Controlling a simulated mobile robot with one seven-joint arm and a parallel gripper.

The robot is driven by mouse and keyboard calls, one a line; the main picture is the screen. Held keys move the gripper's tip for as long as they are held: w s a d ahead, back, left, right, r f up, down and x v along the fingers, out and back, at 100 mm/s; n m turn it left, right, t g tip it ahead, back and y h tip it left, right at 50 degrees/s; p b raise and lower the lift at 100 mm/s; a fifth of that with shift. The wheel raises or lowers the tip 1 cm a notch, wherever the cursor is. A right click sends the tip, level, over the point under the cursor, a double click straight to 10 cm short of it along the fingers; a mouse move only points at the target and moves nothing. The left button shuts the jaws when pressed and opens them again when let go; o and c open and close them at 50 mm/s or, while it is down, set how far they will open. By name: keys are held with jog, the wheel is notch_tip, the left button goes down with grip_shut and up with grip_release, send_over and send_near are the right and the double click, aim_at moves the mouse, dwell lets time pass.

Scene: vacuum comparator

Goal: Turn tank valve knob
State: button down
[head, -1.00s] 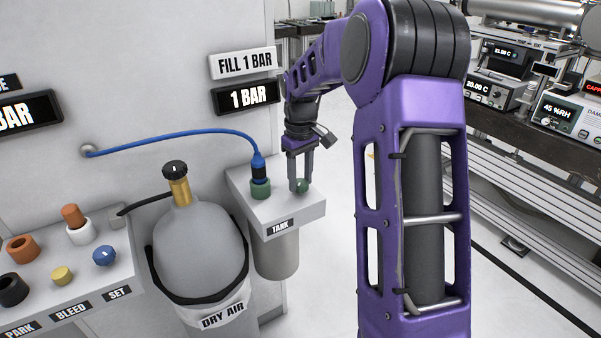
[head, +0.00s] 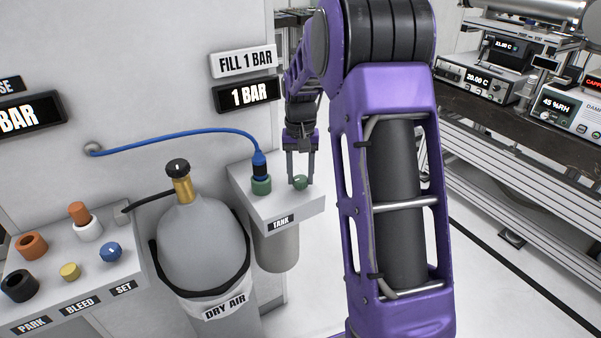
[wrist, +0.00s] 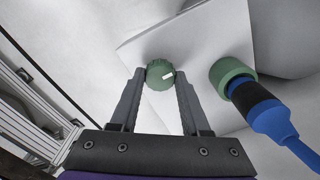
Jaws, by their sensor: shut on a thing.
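The tank valve knob (head: 300,183) is a small green ribbed knob on top of the white block labelled TANK (head: 318,203). In the wrist view the knob (wrist: 160,75) shows a short white mark on its right side. My gripper (head: 301,177) points down over the block, shut on the knob with one finger on each side. The fingertips (wrist: 160,82) also show in the wrist view, beside the knob. The green tank port (head: 261,185) stands to the left of the knob, with a blue hose plug (head: 260,168) in it.
The blue hose (head: 180,137) runs from the wall to the port. A grey DRY AIR bottle (head: 203,245) stands left of the block. A panel (head: 50,300) with PARK, BLEED and SET labels is farther left. Displays read FILL 1 BAR (head: 245,62) and 1 BAR (head: 247,93).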

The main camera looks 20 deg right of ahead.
aim_at(300, 178)
dwell(0.5)
jog(key=shift+c, duration=1.9)
grip_release()
notch_tip(300, 178, up, 18)
jog(key=p, duration=0.2)
jog(key=shift+f, duration=0.25)
